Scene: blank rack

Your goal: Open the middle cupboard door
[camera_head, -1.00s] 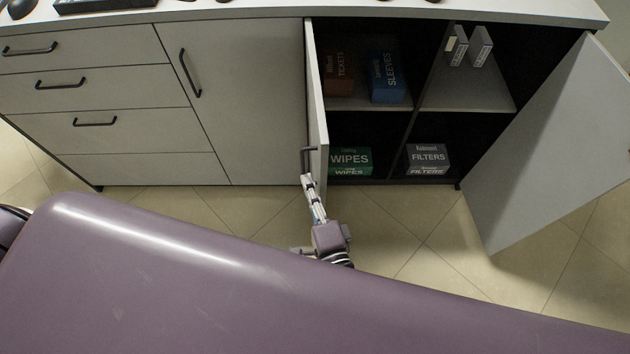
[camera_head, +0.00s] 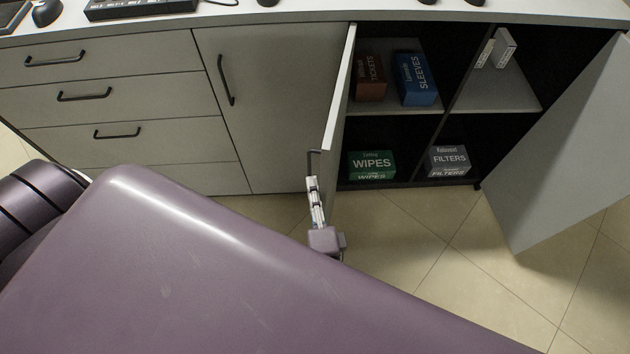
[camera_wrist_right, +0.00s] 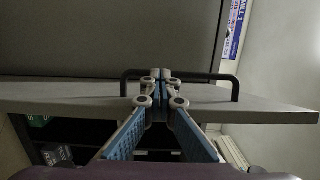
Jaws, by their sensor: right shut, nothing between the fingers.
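The middle cupboard door (camera_head: 339,100) is grey and stands swung out from the cabinet, seen nearly edge-on in the head view. The inside to its right is uncovered. Its dark handle (camera_head: 314,158) is near the door's free end. My right gripper (camera_head: 312,182) is at that handle, shut with nothing between its fingers. In the right wrist view the fingertips (camera_wrist_right: 160,78) overlap the handle bar (camera_wrist_right: 205,76); whether they touch it cannot be told. My left gripper is out of view.
The right door (camera_head: 570,150) stands wide open. The left door (camera_head: 270,90) and the drawers (camera_head: 110,95) are shut. Boxes of wipes (camera_head: 371,163), filters (camera_head: 448,160), tickets (camera_head: 369,78) and sleeves (camera_head: 415,80) sit inside. Floor tiles (camera_head: 410,225) before the opening are clear.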

